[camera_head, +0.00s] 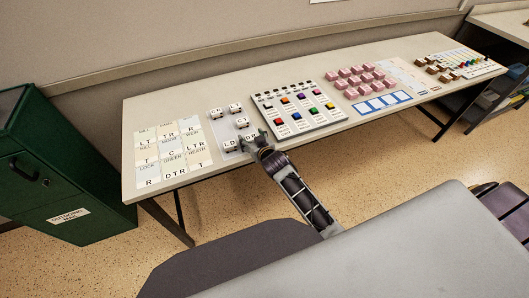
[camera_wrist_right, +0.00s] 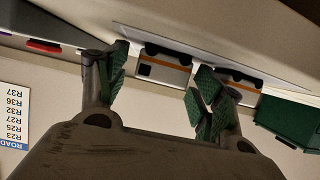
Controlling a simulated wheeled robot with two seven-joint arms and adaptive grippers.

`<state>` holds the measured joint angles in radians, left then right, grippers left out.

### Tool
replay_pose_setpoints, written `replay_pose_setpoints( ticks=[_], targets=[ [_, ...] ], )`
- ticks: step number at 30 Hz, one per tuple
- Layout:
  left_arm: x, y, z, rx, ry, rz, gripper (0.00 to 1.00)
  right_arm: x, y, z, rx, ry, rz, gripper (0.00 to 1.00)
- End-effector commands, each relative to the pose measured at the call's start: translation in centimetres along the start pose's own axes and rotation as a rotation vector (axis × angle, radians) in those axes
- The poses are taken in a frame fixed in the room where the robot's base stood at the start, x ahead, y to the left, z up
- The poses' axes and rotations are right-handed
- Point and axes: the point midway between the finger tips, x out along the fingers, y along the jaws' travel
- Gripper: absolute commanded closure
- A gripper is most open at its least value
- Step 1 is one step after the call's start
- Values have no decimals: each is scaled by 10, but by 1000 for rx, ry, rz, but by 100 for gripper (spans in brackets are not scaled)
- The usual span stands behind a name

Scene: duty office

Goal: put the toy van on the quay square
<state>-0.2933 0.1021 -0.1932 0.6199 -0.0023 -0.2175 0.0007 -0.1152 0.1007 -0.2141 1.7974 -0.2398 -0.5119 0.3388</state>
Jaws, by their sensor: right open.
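Several small white toy vans with letters stand on a pale tray (camera_head: 219,137) in the head view, among them one marked CT (camera_head: 241,122). In the right wrist view, which looks tilted, a white van with an orange stripe (camera_wrist_right: 160,70) lies beyond the gap between my fingers. A second van (camera_wrist_right: 240,84) shows partly behind one finger. My right gripper (camera_head: 255,140) is open and empty at the tray's front right, by the front vans, partly covering one. The board of lettered squares (camera_head: 151,163) lies left of the tray; I cannot read which square is quay. My left gripper is out of view.
Right of the tray lies a white panel with coloured pieces (camera_head: 299,107). Beyond it are pink blocks (camera_head: 358,79) and brown blocks (camera_head: 432,70). A green cabinet (camera_head: 45,165) stands left of the table. A road list (camera_wrist_right: 14,116) shows in the wrist view.

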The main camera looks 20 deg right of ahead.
Motion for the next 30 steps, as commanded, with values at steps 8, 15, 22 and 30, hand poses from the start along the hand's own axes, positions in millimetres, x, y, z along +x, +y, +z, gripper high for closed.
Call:
replay_pose_setpoints(
  ticks=[8, 15, 22, 30],
  targets=[
    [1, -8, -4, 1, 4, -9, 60, -26, 0, 0, 1, 1, 0, 33],
    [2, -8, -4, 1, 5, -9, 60, -50, 1, -1, 1, 1, 0, 33],
    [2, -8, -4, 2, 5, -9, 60, -72, 2, -1, 0, 0, 0, 33],
    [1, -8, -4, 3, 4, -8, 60, -97, 2, -1, 0, 0, 0, 33]
  ],
)
